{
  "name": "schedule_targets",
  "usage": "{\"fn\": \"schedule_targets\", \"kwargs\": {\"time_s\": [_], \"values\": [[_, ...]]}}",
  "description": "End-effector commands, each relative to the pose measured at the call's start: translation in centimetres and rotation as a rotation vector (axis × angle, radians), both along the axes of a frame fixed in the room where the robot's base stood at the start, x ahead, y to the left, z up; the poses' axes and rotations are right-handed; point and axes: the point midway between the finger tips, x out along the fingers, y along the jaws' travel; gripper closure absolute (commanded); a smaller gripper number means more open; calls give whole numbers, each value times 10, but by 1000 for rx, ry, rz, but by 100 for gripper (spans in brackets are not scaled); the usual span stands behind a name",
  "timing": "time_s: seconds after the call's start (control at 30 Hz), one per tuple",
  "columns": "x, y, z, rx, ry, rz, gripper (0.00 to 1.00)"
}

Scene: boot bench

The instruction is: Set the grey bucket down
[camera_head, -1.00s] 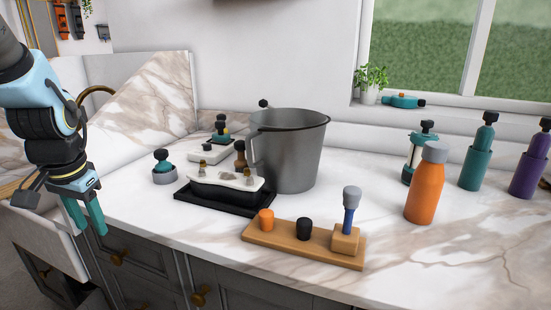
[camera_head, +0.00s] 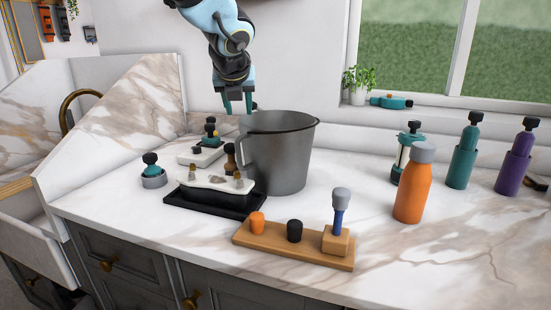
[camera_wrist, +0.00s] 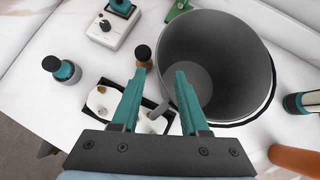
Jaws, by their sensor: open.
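The grey bucket (camera_head: 282,158) stands upright on the marble counter, right of the black tray, with its handle on its left side. In the wrist view the bucket (camera_wrist: 240,60) is seen from above, and its inside looks empty. My gripper (camera_head: 236,112) is open, fingers down, at the upper left of the bucket's rim in the head view. In the wrist view my gripper (camera_wrist: 158,82) has nothing between its teal fingers, and its right finger overlaps the bucket's left edge. Whether it touches the bucket I cannot tell.
A black tray (camera_head: 222,205) with a white-topped item sits left of the bucket. A wooden block (camera_head: 290,246) with knobs is in front. An orange bottle (camera_head: 413,185) and teal and purple bottles stand right. The front right counter is clear.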

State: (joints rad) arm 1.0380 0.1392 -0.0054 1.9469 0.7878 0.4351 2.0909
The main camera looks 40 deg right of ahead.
Motion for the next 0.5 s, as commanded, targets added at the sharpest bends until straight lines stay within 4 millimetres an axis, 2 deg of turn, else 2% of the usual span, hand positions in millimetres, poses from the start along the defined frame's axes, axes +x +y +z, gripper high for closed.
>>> {"fn": "schedule_targets", "kwargs": {"time_s": [0.1,0.37,0.5], "values": [[11,-8,-15,2,2,1,56],[24,-16,-29,1,2,2,56],[35,-24,-43,1,4,3,56]]}}
